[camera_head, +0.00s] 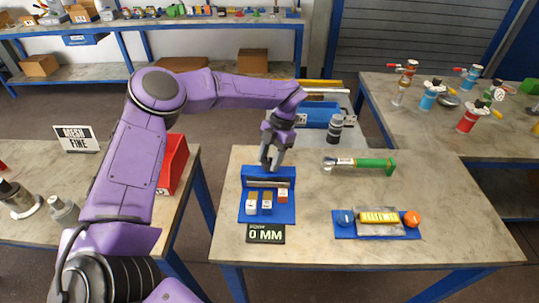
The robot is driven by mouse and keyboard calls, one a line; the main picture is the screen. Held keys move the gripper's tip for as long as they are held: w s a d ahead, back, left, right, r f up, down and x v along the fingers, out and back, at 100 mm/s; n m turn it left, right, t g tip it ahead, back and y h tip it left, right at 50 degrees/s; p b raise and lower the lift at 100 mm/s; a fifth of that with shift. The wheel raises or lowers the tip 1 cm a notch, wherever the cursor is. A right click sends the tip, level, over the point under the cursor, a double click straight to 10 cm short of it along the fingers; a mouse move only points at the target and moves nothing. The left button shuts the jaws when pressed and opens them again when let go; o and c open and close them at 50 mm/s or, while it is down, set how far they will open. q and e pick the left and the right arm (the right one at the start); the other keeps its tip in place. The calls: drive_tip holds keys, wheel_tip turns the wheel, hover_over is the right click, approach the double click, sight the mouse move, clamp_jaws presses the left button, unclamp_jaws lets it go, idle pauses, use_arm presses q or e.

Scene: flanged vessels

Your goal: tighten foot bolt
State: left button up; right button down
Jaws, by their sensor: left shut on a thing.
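My left gripper (271,165) points down at the back of a blue stand (268,216) on the front table. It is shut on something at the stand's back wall. Its fingers hide most of that thing, and I cannot tell what it is. A metal bar (268,184) lies across the stand, with small white and orange-brown blocks in front. A green-handled tool (373,163) lies to the right. A blue base (343,235) carries a yellow lettered block (379,217) between blue and orange round knobs. I cannot pick out a foot bolt. My right gripper is not in view.
A black "0 MM" plate (266,234) lies at the stand's front. A dark cylinder (335,127) stands behind the green-handled tool. A red bin (174,163) is on the left table. Colourful valve-topped vessels stand on the right table (415,132). The front table's right side is clear.

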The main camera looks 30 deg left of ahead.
use_arm(q)
drive_tip(key=shift+m, duration=0.3)
idle(0.4)
drive_tip(key=o, duration=1)
drive_tip(key=b+v, duration=0.1)
drive_tip(key=v, duration=0.9)
drive_tip(key=shift+d+r, duration=0.15)
drive_tip(key=shift+r, duration=0.15)
drive_tip(key=shift+r, duration=0.1)
